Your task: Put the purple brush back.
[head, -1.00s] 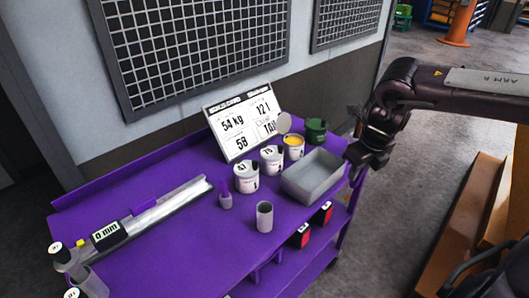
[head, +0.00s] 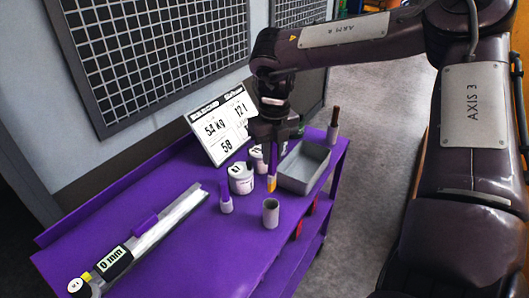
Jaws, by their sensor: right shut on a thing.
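My right gripper (head: 273,138) is shut on the purple brush (head: 271,164). The brush hangs upright below the jaws, its orange-yellow end pointing down; its upper part is hidden by the gripper. In the picture the tip shows just above an empty-looking grey cup (head: 271,214) on the purple bench, apart from its rim. A small grey holder (head: 226,206) to the left has a purple piece (head: 225,190) standing in it. Another grey holder (head: 332,136) at the back right has a brown handle upright in it. My left gripper is not in view.
The purple bench (head: 165,270) carries a grey tray (head: 318,172) right of the gripper, white cans (head: 241,180) beside the gripper, and a sign board (head: 207,140) behind. A long metal gauge (head: 165,222) lies at left. The front middle is clear.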

